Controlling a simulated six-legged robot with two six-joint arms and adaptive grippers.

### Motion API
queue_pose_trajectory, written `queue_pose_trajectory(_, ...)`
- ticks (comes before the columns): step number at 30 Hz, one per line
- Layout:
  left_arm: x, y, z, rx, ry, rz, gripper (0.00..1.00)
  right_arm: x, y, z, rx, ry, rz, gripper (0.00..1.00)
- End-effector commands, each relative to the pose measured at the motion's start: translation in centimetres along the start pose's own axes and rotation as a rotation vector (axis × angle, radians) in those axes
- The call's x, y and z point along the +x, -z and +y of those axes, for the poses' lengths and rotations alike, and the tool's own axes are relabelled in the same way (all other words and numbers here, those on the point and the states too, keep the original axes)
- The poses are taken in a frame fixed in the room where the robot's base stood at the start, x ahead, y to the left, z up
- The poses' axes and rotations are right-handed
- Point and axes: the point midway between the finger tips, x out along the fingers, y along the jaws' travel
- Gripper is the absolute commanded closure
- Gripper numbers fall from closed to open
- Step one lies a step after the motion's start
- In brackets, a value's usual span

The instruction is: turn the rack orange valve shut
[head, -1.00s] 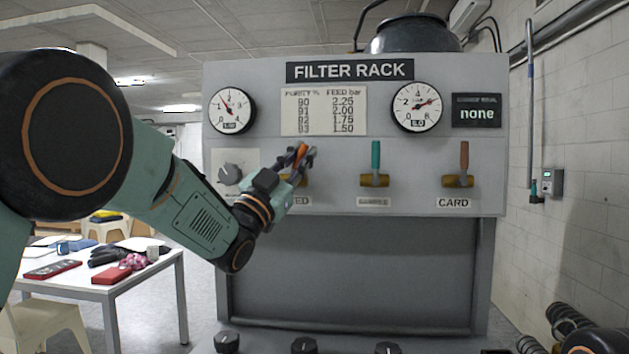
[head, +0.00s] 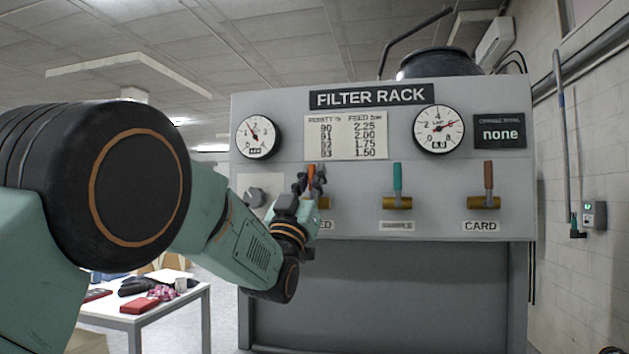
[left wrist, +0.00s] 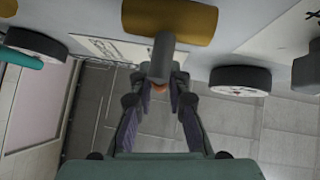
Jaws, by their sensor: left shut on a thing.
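The orange valve's handle (head: 311,172) is on the filter rack's front, at the left of a row of three valves. It stands close to upright above its brass body (head: 324,202), which my gripper partly hides. My left gripper (head: 312,184) is shut on this handle. In the left wrist view the brass body (left wrist: 170,18) is at the top, with the handle's grey stem (left wrist: 162,50) leading from it to between the fingers of the left gripper (left wrist: 160,82). A bit of orange shows between the fingertips. My right gripper is not in view.
To the right are the teal SAMPLE valve (head: 397,178) and the brown CARD valve (head: 488,175), both upright. A grey knob (head: 257,197) is close left of my gripper. Two gauges (head: 257,137) (head: 439,129) sit above. A white table (head: 150,310) stands at lower left.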

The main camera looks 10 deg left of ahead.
Motion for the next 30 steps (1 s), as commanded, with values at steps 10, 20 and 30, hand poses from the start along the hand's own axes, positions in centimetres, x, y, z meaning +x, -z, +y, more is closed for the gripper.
queue_pose_trajectory(10, -0.3, -0.7, 0.1, -0.002, 0.003, -0.014, 0.78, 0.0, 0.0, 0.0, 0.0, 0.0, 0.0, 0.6)
queue_pose_trajectory(20, -0.1, -0.3, 0.2, -0.001, 0.002, -0.005, 0.6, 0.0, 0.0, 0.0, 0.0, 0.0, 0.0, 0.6)
queue_pose_trajectory(30, -1.2, -0.2, 0.1, -0.001, 0.002, -0.006, 0.6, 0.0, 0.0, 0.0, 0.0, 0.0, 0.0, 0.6)
